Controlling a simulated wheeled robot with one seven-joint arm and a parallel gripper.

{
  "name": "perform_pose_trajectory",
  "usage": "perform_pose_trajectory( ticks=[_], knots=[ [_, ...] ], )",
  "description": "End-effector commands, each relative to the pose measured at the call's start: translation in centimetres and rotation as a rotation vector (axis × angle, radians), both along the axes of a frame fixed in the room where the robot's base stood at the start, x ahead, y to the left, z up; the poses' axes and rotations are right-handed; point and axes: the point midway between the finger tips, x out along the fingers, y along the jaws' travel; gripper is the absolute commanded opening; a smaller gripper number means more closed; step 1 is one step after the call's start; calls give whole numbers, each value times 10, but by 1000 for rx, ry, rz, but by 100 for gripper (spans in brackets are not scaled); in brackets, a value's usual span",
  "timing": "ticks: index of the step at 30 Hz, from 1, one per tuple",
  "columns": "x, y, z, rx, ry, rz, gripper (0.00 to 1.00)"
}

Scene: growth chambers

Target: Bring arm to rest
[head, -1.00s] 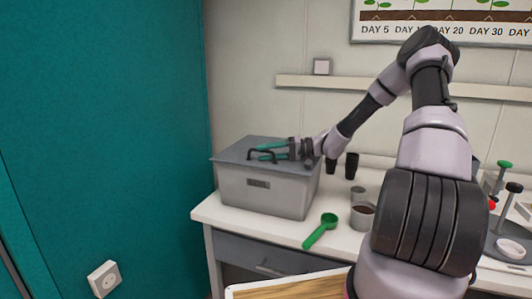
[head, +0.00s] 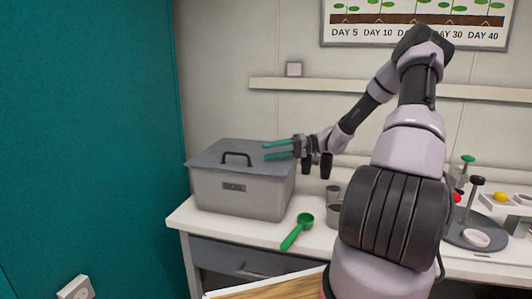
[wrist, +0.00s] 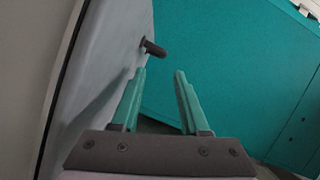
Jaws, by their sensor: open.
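My gripper (head: 280,150) is open and empty, its two teal fingers pointing left above the right part of the soil box's grey lid. In the wrist view my gripper (wrist: 160,95) shows its fingers apart with nothing between them. The grey soil box (head: 240,197) stands closed at the left end of the white bench. Its black lid handle (head: 237,155) is clear of the fingers in the head view, and the handle also shows beyond the fingertips in the wrist view (wrist: 153,48). My arm reaches out over the bench.
A green scoop (head: 297,232) lies on the bench (head: 195,215) in front of the box. A grey round tray (head: 470,235) is at right. A teal wall (head: 80,140) rises at left.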

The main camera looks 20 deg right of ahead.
Motion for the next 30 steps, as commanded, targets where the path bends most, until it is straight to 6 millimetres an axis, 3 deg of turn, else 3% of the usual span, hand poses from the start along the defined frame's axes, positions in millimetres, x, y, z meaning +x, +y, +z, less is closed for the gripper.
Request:
perform_pose_trajectory(
  ticks=[7, 11, 19, 30],
  knots=[
    [-1, 2, 1, -11, 4, 7, 45],
    [-12, 13, 5, -87, 43, 43, 45],
    [-64, 41, 31, -454, 202, 118, 45],
    [-139, 47, 97, -903, 284, -53, 45]
  ],
)
